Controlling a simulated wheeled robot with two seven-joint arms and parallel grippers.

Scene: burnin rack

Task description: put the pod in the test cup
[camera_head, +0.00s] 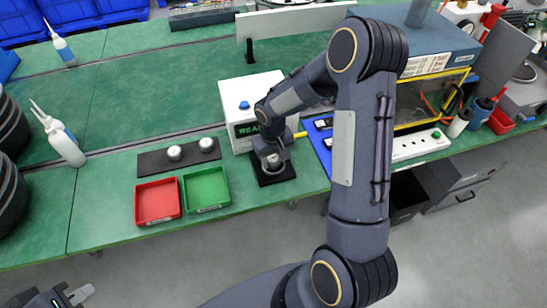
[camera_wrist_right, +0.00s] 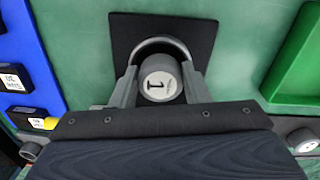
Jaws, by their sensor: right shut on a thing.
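The pod (camera_wrist_right: 160,80), a grey cylinder with a white top marked "1", is between the fingers of my right gripper (camera_wrist_right: 158,88), which is shut on it. The test cup (camera_wrist_right: 163,42) shows as a grey curved rim just beyond the pod, on a black square base (camera_wrist_right: 205,32). The pod looks over or inside the rim; its depth is hidden. In the head view my right gripper (camera_head: 272,160) points down over the black base (camera_head: 276,180), hiding most of the cup. My left gripper (camera_head: 75,295) is at the bottom left, away from the bench, its opening unclear.
Two more pods (camera_head: 175,153) (camera_head: 206,144) stand on a dark mat (camera_head: 150,164). A red tray (camera_head: 158,202) and a green tray (camera_head: 206,190) sit in front of it. A white tester box (camera_head: 232,98) stands behind the cup, and a blue mat (camera_head: 321,150) lies right of it.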

